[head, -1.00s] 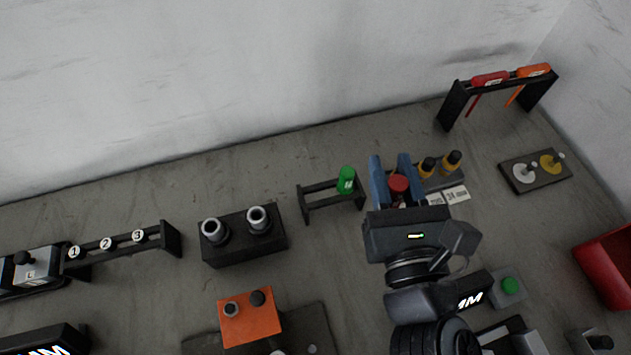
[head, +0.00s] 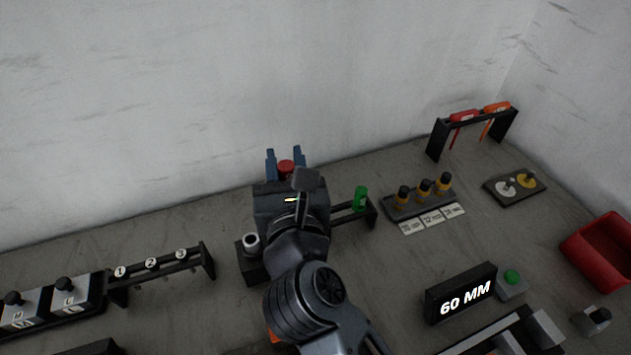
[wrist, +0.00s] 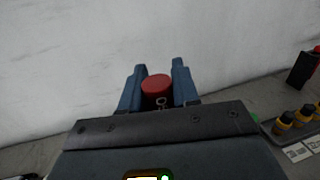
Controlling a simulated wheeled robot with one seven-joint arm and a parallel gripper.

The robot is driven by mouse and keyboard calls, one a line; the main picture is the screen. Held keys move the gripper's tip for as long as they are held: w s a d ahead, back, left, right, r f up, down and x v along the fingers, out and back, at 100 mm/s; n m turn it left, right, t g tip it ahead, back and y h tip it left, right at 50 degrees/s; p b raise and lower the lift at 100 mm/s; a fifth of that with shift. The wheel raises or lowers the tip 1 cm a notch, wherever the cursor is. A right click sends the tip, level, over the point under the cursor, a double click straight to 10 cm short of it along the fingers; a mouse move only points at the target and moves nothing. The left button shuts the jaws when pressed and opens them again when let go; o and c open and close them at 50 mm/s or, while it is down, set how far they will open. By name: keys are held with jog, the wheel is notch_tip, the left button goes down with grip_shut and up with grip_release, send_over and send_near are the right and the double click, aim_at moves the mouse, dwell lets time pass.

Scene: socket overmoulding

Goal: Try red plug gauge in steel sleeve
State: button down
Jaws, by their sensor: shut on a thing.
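My gripper (head: 286,166) is shut on the red plug gauge (head: 286,167), whose round red end shows between the blue fingers. The gripper is above and behind the black block (head: 252,268) in the head view. One steel sleeve (head: 251,242) shows upright in that block, left of my gripper. My arm hides the rest of the block and the other sleeve.
A green plug gauge (head: 361,198) stands in a black rack (head: 345,215) right of my gripper. A tray (head: 408,209) of yellow-black pieces, a "60 MM" display (head: 461,293) and a red bin (head: 600,251) lie further right. A numbered rack (head: 160,269) stands left.

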jog(key=shift+a, duration=0.3)
notch_tip(320, 180, down, 6)
jog(key=b, duration=0.4)
dwell(0.7)
jog(key=shift+p, duration=0.7)
dwell(1.4)
jog(key=shift+f+b, duration=0.3)
jog(key=shift+f, duration=0.2)
dwell(1.4)
jog(key=shift+r+p, duration=0.45)
jog(key=shift+p, duration=0.15)
jog(key=shift+d+p, duration=0.1)
jog(key=shift+p, duration=0.3)
dwell(1.3)
